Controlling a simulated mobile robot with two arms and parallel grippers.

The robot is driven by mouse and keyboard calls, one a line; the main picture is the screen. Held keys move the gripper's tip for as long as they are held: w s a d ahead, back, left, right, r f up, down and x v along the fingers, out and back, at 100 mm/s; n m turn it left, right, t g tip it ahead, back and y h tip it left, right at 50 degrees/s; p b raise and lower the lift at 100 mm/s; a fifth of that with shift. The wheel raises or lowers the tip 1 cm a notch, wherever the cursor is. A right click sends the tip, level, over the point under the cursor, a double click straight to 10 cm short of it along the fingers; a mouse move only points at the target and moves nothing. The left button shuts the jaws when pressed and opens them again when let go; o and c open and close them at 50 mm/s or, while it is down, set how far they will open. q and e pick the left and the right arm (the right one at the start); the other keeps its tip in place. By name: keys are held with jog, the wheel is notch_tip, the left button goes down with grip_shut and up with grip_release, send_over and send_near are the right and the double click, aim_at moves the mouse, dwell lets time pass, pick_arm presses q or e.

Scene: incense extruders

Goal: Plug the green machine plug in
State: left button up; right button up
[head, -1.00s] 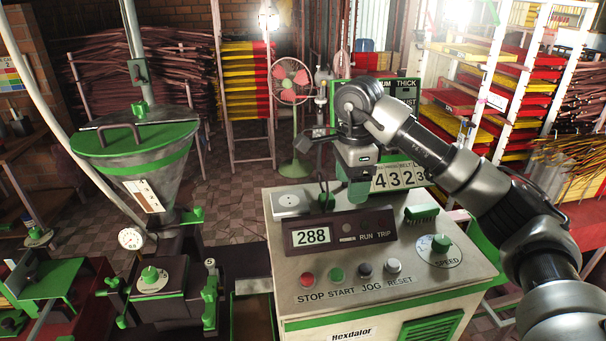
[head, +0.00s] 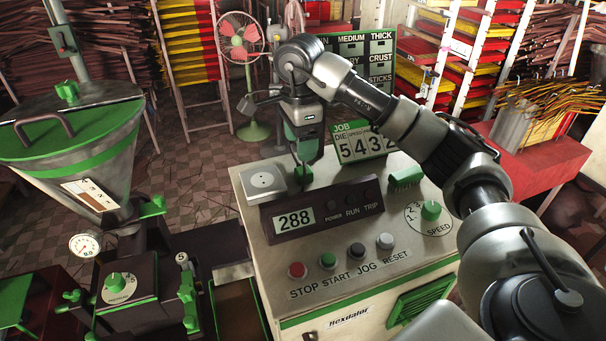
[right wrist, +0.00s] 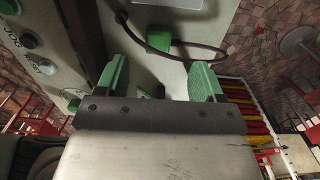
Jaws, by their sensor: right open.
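The green plug (head: 303,174) rests on the top of the pale machine (head: 245,215), behind the dark display box. In the right wrist view the plug (right wrist: 158,38) shows with a dark cable curving away from it. A white square socket (head: 263,182) is on the machine top just left of the plug; nothing is seen in it. My right gripper (head: 304,153) points down just over the plug. Its green fingers are apart and empty. In the right wrist view the plug lies just beyond the gap between the fingertips (right wrist: 160,72). My left gripper is not in view.
The display box (head: 330,206) reading 288 stands in front of the plug. A number board (head: 362,145) stands behind. A green ribbed block (head: 405,178) and a speed knob (head: 431,210) are to the right. A cone hopper (head: 75,150) stands left.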

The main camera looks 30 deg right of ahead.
aim_at(304, 170)
notch_tip(304, 170, down, 2)
jog(key=shift+d+f+p, duration=0.1)
jog(key=shift+f+p, duration=0.1)
jog(key=shift+p, duration=0.1)
jog(key=shift+f, duration=0.35)
jog(key=shift+s+f+p, duration=0.1)
jog(key=shift+f+p, duration=0.25)
jog(key=f, duration=0.1)
jog(key=f+p, duration=0.1)
jog(key=f, duration=0.1)
jog(key=shift+s+d+f, duration=0.15)
jog(key=shift+d+f, duration=0.05)
jog(key=shift+d, duration=0.05)
jog(key=shift+f+p, duration=0.3)
jog(key=shift+f, duration=0.15)
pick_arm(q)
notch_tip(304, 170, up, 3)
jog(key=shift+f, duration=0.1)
